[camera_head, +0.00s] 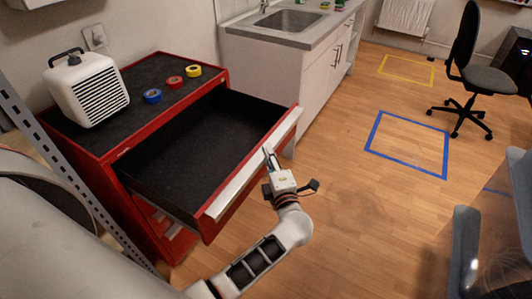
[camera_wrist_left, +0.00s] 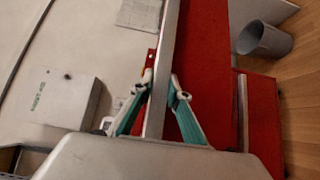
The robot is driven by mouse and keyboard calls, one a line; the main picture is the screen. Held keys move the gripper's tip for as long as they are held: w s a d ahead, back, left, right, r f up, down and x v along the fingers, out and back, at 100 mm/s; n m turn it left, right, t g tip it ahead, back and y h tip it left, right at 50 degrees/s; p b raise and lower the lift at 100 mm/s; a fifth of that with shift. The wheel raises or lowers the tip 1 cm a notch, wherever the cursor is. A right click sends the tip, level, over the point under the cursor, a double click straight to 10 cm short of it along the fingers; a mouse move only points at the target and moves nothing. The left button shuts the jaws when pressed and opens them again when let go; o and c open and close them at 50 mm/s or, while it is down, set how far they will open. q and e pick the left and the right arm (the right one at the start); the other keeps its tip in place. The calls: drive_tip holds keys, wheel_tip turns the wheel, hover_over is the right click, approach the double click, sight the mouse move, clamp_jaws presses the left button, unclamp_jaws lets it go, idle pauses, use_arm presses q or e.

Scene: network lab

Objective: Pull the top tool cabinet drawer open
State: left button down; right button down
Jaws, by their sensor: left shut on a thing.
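The red tool cabinet (camera_head: 108,150) stands at the left with its top drawer (camera_head: 205,150) pulled far out. The drawer has a black, empty interior and a pale metal handle strip (camera_head: 240,178) along its red front. My left gripper (camera_head: 268,152) is at this strip, near the middle of the drawer front. In the left wrist view, the two fingers (camera_wrist_left: 161,92) lie on either side of the drawer's metal edge (camera_wrist_left: 158,110) and are shut on it. My right gripper is not in view.
On the cabinet top stand a white heater (camera_head: 86,88) and blue (camera_head: 152,96), red (camera_head: 175,82) and yellow (camera_head: 194,71) tape rolls. A sink counter (camera_head: 290,38) is behind. An office chair (camera_head: 475,80) stands right. The wooden floor before the drawer is clear.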

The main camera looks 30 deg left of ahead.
use_arm(q)
drive_tip(key=shift+s+f, duration=0.2)
drive_tip(key=shift+f, duration=0.3)
drive_tip(key=c, duration=2)
unclamp_jaws()
drive_tip(key=shift+w+r, duration=0.1)
drive_tip(key=shift+r, duration=0.05)
drive_tip(key=shift+r, duration=0.1)
